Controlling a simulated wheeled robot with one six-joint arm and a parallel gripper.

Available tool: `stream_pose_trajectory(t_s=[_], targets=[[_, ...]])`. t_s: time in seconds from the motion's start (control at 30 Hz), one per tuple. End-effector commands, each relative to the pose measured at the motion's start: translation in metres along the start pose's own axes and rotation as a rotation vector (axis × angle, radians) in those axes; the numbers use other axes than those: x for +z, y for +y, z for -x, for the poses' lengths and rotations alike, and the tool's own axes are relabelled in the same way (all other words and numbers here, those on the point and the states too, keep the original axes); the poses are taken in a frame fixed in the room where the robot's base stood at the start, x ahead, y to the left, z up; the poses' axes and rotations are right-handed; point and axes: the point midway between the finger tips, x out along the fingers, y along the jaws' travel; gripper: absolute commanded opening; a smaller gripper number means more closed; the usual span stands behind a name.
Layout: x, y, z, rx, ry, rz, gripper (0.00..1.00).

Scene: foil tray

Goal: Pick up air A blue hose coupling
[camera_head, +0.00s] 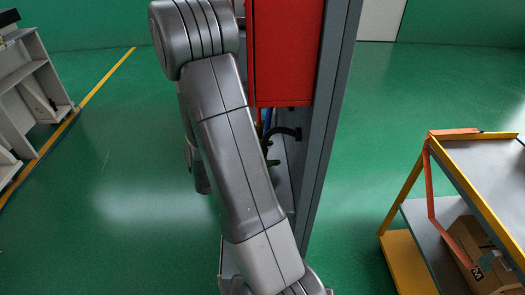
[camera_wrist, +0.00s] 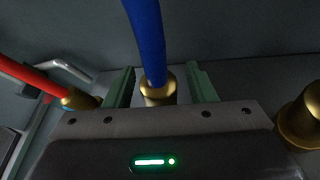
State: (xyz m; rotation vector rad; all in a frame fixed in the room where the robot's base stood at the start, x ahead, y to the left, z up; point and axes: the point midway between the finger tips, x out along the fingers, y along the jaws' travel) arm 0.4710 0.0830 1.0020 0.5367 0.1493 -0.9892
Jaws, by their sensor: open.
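The blue hose (camera_wrist: 147,40) comes down from the top of the wrist view into a brass coupling (camera_wrist: 158,91). My gripper (camera_wrist: 160,80) is open, with one greenish finger on each side of this coupling. Gaps show between the coupling and both fingers, so it is not gripped. The coupling's lower end is hidden behind the gripper body. In the head view my arm covers much of the middle, and I cannot make out the gripper or the blue coupling there.
A red hose (camera_wrist: 38,82) with a brass end lies just left of the fingers; a bare brass fitting (camera_wrist: 301,117) is at right. In the head view a red cabinet (camera_head: 286,50) stands by a grey post (camera_head: 325,130). A cart (camera_head: 470,160) is at right; green floor is open.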

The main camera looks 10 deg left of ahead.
Motion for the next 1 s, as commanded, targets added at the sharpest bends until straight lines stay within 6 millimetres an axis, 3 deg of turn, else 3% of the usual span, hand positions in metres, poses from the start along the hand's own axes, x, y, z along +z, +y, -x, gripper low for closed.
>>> stream_pose_trajectory(t_s=[0.27, 0.5, 0.8, 1.0], targets=[[0.000, 0.000, -0.002, 0.001, 0.000, 0.000, 0.49], [0.000, 0.000, -0.002, 0.001, 0.000, 0.000, 0.02], [0.002, 0.001, -0.001, 0.001, 0.000, -0.001, 0.00], [0.019, 0.009, 0.006, 0.003, 0.000, -0.005, 0.00]])
